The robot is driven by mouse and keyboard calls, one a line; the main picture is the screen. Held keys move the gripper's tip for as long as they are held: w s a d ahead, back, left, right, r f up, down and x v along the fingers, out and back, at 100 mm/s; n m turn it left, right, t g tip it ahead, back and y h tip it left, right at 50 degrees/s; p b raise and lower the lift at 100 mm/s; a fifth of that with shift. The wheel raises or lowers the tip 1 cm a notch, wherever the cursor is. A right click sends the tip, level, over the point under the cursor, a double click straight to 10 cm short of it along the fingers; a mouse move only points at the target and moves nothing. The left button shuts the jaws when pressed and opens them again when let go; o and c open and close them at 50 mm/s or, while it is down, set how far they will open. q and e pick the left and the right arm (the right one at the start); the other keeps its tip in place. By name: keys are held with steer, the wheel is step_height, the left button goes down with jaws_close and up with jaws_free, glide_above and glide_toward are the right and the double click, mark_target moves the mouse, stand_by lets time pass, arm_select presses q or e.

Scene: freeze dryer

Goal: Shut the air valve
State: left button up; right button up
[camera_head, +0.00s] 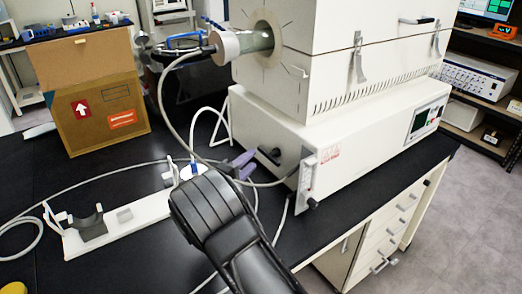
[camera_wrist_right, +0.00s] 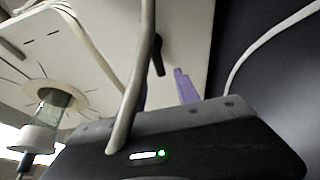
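A black lever handle (camera_head: 270,156), which looks like the air valve, sits on the left side face of the white machine's lower housing (camera_head: 340,130). It also shows in the right wrist view as a black lever (camera_wrist_right: 159,56) just beyond the fingers. My right gripper (camera_head: 238,165) has purple fingers and is close to the lever's left in the head view. In the wrist view the right gripper's fingers (camera_wrist_right: 166,92) stand apart with nothing seen between them; a hose partly hides one finger. Contact with the lever cannot be told. My left gripper is not in view.
A pale hose (camera_wrist_right: 146,70) crosses close in front of the right wrist camera. A flow meter with a knob (camera_head: 307,182) is right of the lever.

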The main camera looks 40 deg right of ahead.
mark_target(261, 151)
steer(key=p+x, duration=0.1)
steer(key=x, duration=0.6)
steer(key=shift+w+d, duration=0.1)
steer(key=shift+d, duration=0.1)
steer(key=shift+c, duration=0.6)
jaws_close()
